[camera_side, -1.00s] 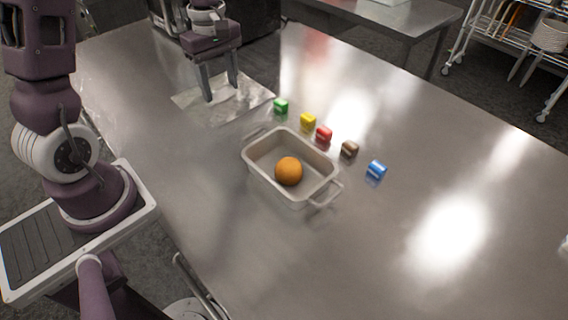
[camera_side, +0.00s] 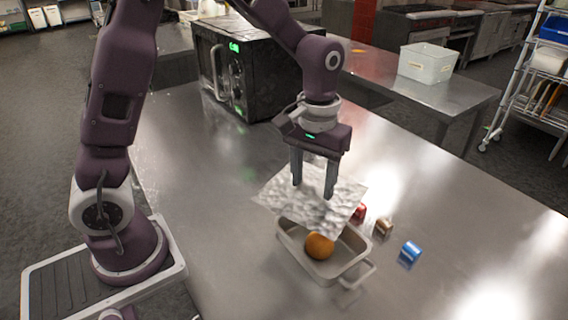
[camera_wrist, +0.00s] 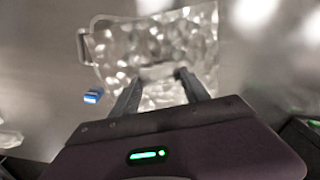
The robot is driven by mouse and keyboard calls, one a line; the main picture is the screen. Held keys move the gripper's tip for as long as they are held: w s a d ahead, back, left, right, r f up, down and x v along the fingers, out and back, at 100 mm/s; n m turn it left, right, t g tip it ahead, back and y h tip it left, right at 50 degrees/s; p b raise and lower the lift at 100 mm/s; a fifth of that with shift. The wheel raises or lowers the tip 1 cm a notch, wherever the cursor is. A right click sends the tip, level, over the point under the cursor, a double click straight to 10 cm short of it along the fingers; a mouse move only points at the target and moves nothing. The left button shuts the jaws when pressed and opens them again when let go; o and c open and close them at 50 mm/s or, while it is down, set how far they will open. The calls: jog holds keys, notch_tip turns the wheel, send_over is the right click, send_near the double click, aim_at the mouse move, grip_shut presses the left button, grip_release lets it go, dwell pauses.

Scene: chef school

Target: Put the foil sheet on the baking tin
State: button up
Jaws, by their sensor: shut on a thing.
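The foil sheet (camera_side: 277,190) is crinkled and silvery. My gripper (camera_side: 313,192) is shut on it and holds it above the far part of the baking tin. The baking tin (camera_side: 343,272) is a grey rectangular pan with end handles, standing on the steel table. An orange (camera_side: 319,246) sits inside it, near the foil's front edge. The foil hides the tin's far side. In the wrist view the foil (camera_wrist: 170,45) spreads beyond the fingers (camera_wrist: 163,88) and covers most of the tin; a tin handle (camera_wrist: 84,46) shows at the left.
Right of the tin are a red block (camera_side: 359,212), a brown block (camera_side: 383,228) and a blue block (camera_side: 410,252). A black oven (camera_side: 255,75) stands at the back of the table. The table right of the blocks is clear.

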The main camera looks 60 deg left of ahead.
aim_at(325, 209)
jog(key=d+m, duration=0.2)
jog(key=s+d+m, duration=0.1)
jog(key=d+m, duration=0.1)
jog(key=d, duration=0.1)
jog(key=shift+r, duration=0.2)
jog(key=shift+f, duration=2.85)
jog(key=shift+f, duration=0.55)
jog(key=o, duration=1.4)
jog(key=shift+r, duration=0.1)
jog(key=shift+r, duration=3.45)
